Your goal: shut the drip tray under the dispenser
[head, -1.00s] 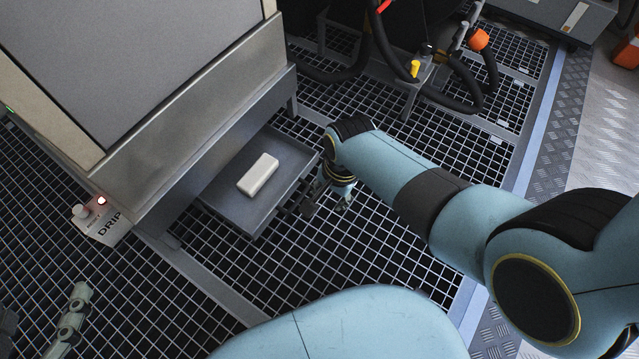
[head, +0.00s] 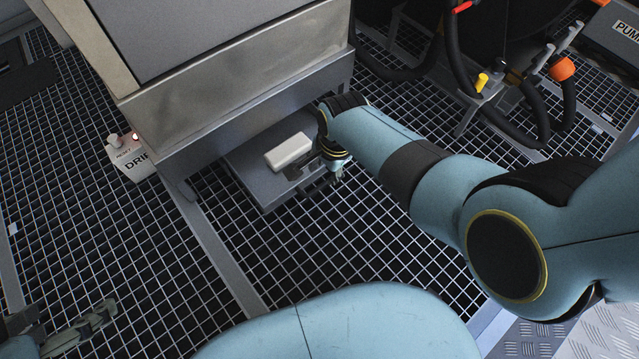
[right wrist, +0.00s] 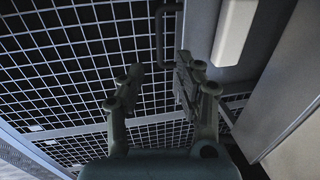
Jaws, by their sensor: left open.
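The drip tray (head: 252,178) is a grey shallow drawer, pulled out from under the grey dispenser (head: 240,85). My right gripper (head: 316,176) is at the tray's front edge; contact is unclear. In the right wrist view its two fingers (right wrist: 160,63) are apart and empty, with a dark bar handle (right wrist: 160,35) just beyond the tips and the white block (right wrist: 234,30) to the right. My left gripper (head: 75,325) is open, far from the tray at the lower left, partly cut off.
A box with a button, marked "DRIP" (head: 130,158), stands left of the dispenser. Black hoses (head: 455,75) and a yellow-capped fitting (head: 482,82) are at the upper right. The grating floor (head: 330,240) in front of the tray is clear.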

